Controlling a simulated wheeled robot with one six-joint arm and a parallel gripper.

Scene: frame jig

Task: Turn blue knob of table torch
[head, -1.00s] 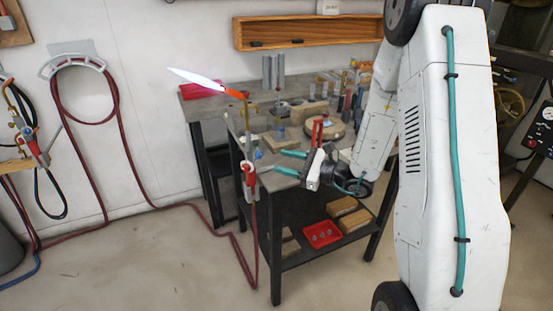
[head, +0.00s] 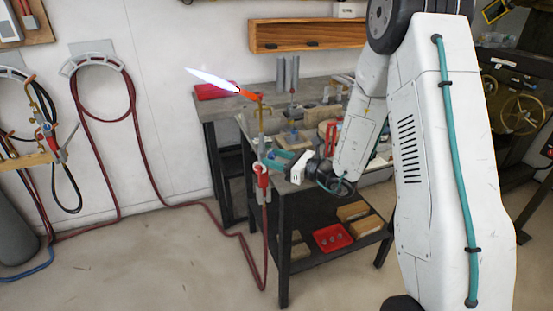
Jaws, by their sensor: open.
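The table torch stands upright at the near left corner of the workbench, with a red and silver handle (head: 262,174) and a brass neck (head: 262,112). Its orange tip (head: 249,95) gives off a bright white-blue flame (head: 212,78) pointing up and left. The blue knob (head: 270,155) is small, on the right side of the torch body, and partly hidden by my fingers. My gripper (head: 272,160) has teal fingers, apart, right at the knob. I cannot tell whether they touch it or sit around it.
The workbench (head: 240,118) carries several tools and blocks, with a red clamp-like part (head: 330,135) behind my gripper. A red hose (head: 266,245) hangs from the torch to the floor. A red tray (head: 332,237) and wooden blocks (head: 352,211) lie on the lower shelf.

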